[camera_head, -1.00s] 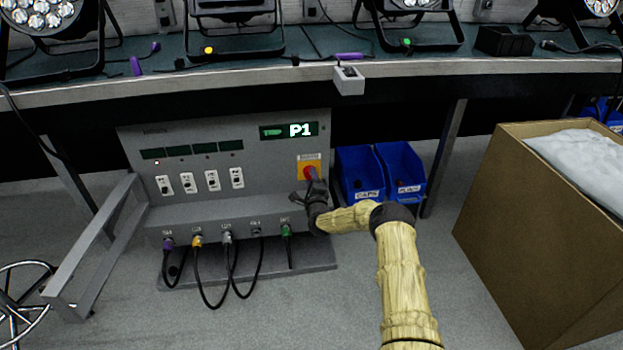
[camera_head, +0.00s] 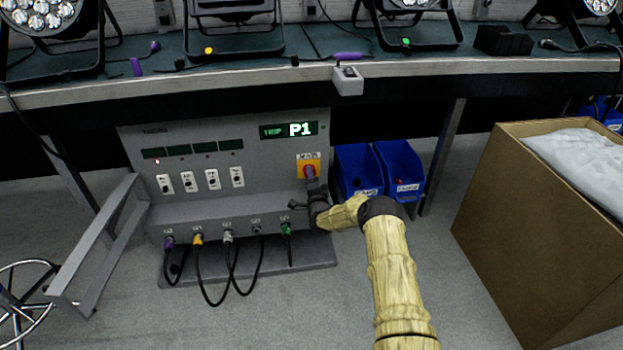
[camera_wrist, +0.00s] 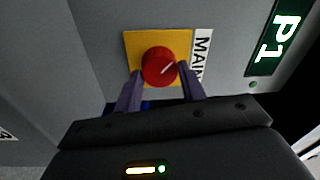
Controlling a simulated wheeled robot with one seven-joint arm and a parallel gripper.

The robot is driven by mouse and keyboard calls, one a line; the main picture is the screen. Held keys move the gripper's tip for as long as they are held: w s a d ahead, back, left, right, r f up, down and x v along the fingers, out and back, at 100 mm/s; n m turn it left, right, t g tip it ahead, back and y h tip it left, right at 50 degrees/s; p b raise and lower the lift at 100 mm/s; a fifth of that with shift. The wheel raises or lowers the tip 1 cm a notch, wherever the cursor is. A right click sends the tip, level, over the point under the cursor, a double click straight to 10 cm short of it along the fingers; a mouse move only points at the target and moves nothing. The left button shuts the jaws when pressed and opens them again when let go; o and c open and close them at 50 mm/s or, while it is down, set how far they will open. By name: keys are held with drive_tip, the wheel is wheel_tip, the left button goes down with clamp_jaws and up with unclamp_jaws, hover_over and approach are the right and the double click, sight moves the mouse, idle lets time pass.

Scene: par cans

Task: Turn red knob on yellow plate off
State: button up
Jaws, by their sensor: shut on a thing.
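The red knob (camera_wrist: 160,66) sits on the yellow plate (camera_wrist: 136,42) beside a label that begins "MAIN". A pale line on the knob's face runs diagonally in the wrist view. In the head view the knob (camera_head: 309,171) and yellow plate (camera_head: 301,160) are on the right part of the grey panel, below the lit "P1" display. My gripper (camera_wrist: 160,84) is shut on the red knob, with a dark finger on each side of it. In the head view my gripper (camera_head: 310,184) reaches the knob from below and partly covers it.
The grey panel (camera_head: 200,185) also has several white switches and plugged cables below. Blue bins (camera_head: 400,165) stand just right of it. A large cardboard box (camera_head: 520,230) is at the right. The bench (camera_head: 240,80) overhangs the panel.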

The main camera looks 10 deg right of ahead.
drive_tip(key=o, duration=1)
drive_tip(key=shift+c, duration=0.2)
drive_tip(key=shift+s, duration=0.15)
drive_tip(key=s+f+p, duration=0.1)
drive_tip(key=s+p, duration=0.7)
drive_tip(key=s, duration=0.9)
drive_tip(key=shift+f, duration=0.1)
